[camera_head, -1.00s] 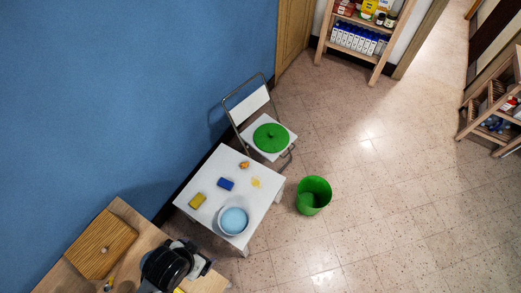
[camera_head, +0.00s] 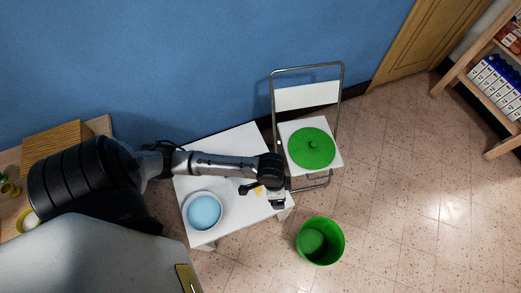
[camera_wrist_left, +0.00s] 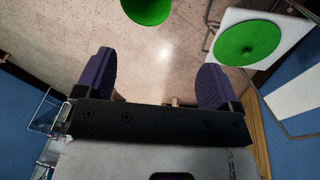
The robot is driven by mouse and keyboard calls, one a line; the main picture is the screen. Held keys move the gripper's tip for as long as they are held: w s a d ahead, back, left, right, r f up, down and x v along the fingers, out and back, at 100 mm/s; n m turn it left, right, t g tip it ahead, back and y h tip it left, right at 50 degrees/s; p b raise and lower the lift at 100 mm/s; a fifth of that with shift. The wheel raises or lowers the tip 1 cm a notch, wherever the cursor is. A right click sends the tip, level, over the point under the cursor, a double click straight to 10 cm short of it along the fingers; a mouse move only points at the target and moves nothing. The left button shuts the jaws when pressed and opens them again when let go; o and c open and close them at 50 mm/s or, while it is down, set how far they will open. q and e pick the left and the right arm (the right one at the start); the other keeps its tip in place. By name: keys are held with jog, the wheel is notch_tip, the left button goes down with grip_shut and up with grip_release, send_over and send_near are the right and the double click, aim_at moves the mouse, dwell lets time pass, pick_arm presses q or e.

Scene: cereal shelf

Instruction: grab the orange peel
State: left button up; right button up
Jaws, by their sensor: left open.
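My left arm covers the part of the white table (camera_head: 245,140) where a small orange piece lay earlier. A small yellow patch (camera_head: 259,190) shows on the tabletop beside my left gripper. My left gripper (camera_head: 278,202) is over the table's right edge. In the left wrist view its two purple fingers (camera_wrist_left: 155,78) are wide apart with nothing between them but floor behind. My right gripper is not in view.
A blue bowl (camera_head: 205,211) stands on the table's front left. A green lid (camera_head: 311,147) lies on the folding chair (camera_head: 308,97) beside the table. A green bin (camera_head: 320,241) stands on the floor, front right. Open floor lies to the right.

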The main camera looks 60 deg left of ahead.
pick_arm(q)
jog(key=w+a+f+g+b, duration=0.1)
jog(key=w+a+f+b, duration=0.15)
jog(key=f+b, duration=0.3)
jog(key=w+a+f+b, duration=0.1)
jog(key=a+f+b, duration=0.3)
jog(key=f, duration=0.3)
jog(key=w+a+f+n+g+y+b, duration=0.1)
jog(key=w+a+f+n+b, duration=0.25)
jog(key=a+f+b, duration=0.55)
jog(key=w+a+f+n+g+y+b, duration=0.1)
jog(key=w+a+f+n+b, duration=0.4)
jog(key=a+b, duration=0.8)
jog(key=f+b, duration=0.1)
jog(key=f, duration=0.1)
jog(key=s+f+m+b, duration=0.1)
jog(key=f, duration=0.2)
jog(key=s+f+m+b, duration=0.1)
jog(key=f+b, duration=0.1)
jog(key=f, duration=0.1)
jog(key=shift+s+f, duration=0.2)
jog(key=shift+f+b, duration=0.6)
jog(key=shift+f, duration=0.1)
jog(key=f+b, duration=0.3)
jog(key=shift+s+f, duration=0.3)
jog(key=shift+f, duration=0.1)
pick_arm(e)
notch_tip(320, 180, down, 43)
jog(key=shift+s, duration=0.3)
